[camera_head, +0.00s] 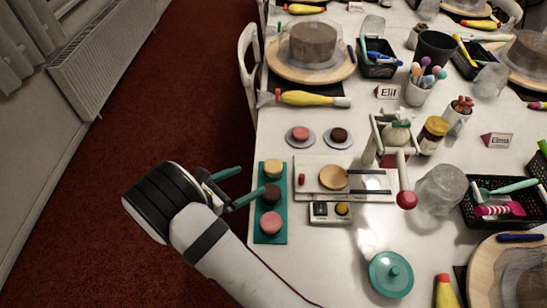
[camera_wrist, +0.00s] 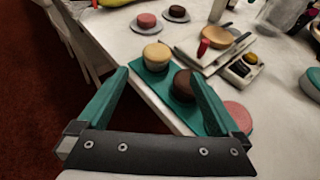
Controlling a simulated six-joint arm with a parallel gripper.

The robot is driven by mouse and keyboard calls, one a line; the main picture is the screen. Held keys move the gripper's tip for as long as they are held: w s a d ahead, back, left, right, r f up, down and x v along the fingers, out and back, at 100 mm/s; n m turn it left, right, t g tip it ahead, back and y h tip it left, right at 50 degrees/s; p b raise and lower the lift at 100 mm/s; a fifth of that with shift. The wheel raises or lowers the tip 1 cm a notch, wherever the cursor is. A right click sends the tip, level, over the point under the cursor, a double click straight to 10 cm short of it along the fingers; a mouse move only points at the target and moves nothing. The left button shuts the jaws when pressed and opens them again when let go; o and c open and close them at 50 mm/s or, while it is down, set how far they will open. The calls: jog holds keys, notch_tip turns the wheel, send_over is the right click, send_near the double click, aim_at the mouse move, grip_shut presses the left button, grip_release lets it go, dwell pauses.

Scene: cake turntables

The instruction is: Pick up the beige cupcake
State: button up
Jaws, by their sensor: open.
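The beige cupcake (camera_head: 273,168) stands at the far end of a teal tray (camera_head: 283,238) on the white table. In the wrist view the beige cupcake (camera_wrist: 157,56) shows just beyond and between my fingertips, with nothing covering it. My gripper (camera_head: 251,179) is open and empty, at the left edge of the tray; its teal fingers also show in the wrist view (camera_wrist: 158,78). One finger points toward the beige cupcake's side and the other toward the dark cupcake. I cannot tell whether either finger touches anything.
A dark brown cupcake (camera_head: 271,195) and a pink cupcake (camera_head: 270,223) share the tray, close in line. A device with a round wooden disc (camera_head: 333,177) stands right of the tray. Two small plates with a pink cake (camera_head: 300,133) and a dark cake (camera_head: 339,134) lie behind.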

aim_at(271, 167)
jog(key=x, duration=1.2)
jog(key=shift+w, duration=0.35)
jog(key=c, duration=1.4)
